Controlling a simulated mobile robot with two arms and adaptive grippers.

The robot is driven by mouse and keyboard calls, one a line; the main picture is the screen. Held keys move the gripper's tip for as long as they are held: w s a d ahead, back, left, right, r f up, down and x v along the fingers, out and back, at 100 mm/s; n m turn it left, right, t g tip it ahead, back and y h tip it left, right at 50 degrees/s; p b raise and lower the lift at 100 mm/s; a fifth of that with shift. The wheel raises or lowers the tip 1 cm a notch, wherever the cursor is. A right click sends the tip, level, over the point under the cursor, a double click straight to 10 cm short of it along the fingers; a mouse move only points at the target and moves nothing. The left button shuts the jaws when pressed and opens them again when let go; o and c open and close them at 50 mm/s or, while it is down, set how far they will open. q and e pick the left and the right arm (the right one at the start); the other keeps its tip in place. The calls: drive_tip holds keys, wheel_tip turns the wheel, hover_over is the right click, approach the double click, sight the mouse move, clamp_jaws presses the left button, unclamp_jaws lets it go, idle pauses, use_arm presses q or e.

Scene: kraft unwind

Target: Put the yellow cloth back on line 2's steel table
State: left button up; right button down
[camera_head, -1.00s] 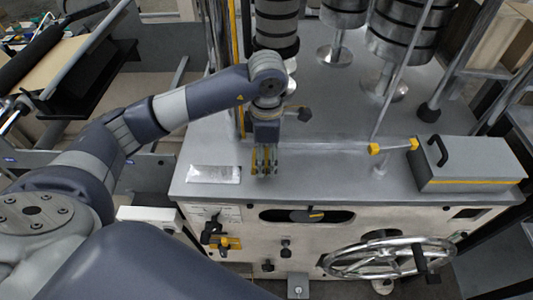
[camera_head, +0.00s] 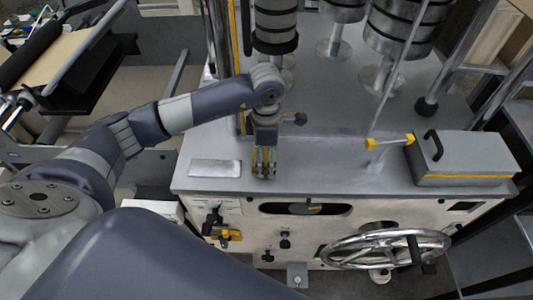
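My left gripper (camera_head: 265,172) points down over the front part of a grey metal top (camera_head: 325,172), just right of a flat silver plate (camera_head: 215,168). Its fingers look close together, with thin yellowish slivers at them. I cannot tell whether these are finger parts or cloth held between them. No yellow cloth can be made out lying on the grey top. Whether the fingers touch the top is unclear. My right gripper is not in view.
A grey box with a black handle (camera_head: 465,158) and a yellow-ended bar (camera_head: 390,141) are on the right of the top. Banded metal cylinders (camera_head: 275,25) stand behind. A handwheel (camera_head: 385,250) and knobs are on the front panel. A black-framed unit (camera_head: 85,75) stands left.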

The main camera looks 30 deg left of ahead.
use_arm(q)
drive_tip(key=shift+r, duration=0.1)
drive_tip(key=shift+r+p, duration=0.3)
drive_tip(key=shift+p, duration=0.05)
wheel_tip(320, 180, up, 12)
drive_tip(key=p, duration=0.5)
drive_tip(key=shift+f, duration=0.2)
